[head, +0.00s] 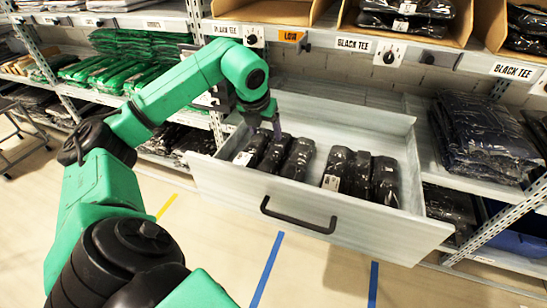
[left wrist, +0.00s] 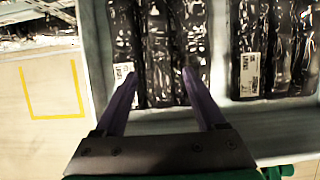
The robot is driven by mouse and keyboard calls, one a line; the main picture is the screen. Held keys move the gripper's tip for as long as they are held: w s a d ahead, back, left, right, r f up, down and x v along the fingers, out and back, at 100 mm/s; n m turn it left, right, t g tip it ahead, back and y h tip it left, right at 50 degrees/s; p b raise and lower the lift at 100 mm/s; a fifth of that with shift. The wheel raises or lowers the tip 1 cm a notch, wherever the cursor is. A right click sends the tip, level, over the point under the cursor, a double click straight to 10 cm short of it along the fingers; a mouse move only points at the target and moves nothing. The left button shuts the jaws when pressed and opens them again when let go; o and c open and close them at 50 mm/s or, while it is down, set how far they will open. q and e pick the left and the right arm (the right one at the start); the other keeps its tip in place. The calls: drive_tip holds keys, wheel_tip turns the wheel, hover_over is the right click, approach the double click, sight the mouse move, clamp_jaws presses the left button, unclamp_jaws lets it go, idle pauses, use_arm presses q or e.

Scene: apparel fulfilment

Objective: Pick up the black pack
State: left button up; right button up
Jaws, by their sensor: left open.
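Several black packs stand in two groups inside an open pale grey drawer (head: 317,203). The left group has a black pack (head: 298,158) at its right side, and the right group has a black pack (head: 338,165) with a white label. My left gripper (head: 272,128) is over the left group. In the left wrist view its two purple fingers (left wrist: 160,78) are open, spread on either side of black packs (left wrist: 162,50) in that group. I cannot tell whether the fingers touch them. My right gripper is not in view.
The drawer has a black handle (head: 298,215) on its front. Shelves behind hold green packs (head: 120,75) at left and dark packs (head: 482,135) at right. Boxes of black packs (head: 408,15) sit above, over "BLACK TEE" labels. Floor in front is clear, with blue tape.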

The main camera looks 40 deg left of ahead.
sight(273, 155)
use_arm(q)
drive_tip(key=b+x, duration=0.1)
drive_tip(key=x, duration=1.3)
drive_tip(key=shift+a, duration=0.1)
drive_tip(key=shift+r, duration=0.15)
clamp_jaws()
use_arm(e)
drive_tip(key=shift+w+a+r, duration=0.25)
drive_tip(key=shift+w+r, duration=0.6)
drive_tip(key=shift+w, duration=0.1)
